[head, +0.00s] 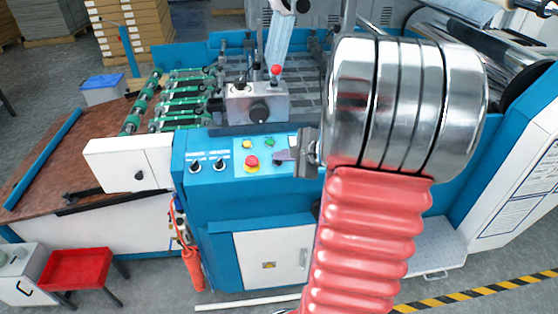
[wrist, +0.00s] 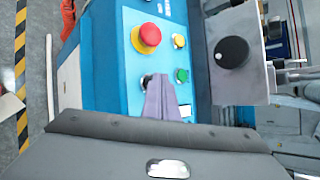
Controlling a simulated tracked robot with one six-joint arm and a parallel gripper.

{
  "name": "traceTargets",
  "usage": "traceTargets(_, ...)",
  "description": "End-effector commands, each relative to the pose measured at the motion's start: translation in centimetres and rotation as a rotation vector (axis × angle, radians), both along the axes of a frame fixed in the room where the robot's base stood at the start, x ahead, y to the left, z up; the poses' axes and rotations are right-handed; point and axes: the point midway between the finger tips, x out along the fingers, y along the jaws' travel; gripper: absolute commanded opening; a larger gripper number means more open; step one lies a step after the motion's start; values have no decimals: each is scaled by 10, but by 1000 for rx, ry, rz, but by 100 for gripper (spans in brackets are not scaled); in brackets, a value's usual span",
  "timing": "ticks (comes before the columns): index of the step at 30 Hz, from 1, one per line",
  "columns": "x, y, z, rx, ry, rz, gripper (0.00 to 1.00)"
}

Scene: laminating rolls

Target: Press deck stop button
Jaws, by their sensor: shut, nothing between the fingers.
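A red mushroom button on a yellow base (head: 251,162) sits on the pale control panel (head: 237,169). It also shows near the top of the wrist view (wrist: 147,37). I take it for the deck stop button; no label is readable. My gripper (head: 280,156) is shut and empty, just right of the red button in the head view. In the wrist view the purple-grey fingertips (wrist: 160,80) lie below the red button, apart from it in the picture. They partly cover a round button with a silvery rim (wrist: 146,80). Whether they touch the panel cannot be told.
Yellow (head: 248,144) and green (head: 269,142) buttons stand close to the red one. Two black knobs (head: 207,165) are at the left. A grey box with a black knob (head: 259,112) and a red-topped lever (head: 275,70) rises behind. My arm hides the right side.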

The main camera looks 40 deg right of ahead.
Motion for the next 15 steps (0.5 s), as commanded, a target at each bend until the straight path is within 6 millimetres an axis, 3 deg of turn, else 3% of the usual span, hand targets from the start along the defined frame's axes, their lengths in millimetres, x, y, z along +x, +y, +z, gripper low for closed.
traceTargets(15, -2, 1, 12, -1, 0, 1, 0)
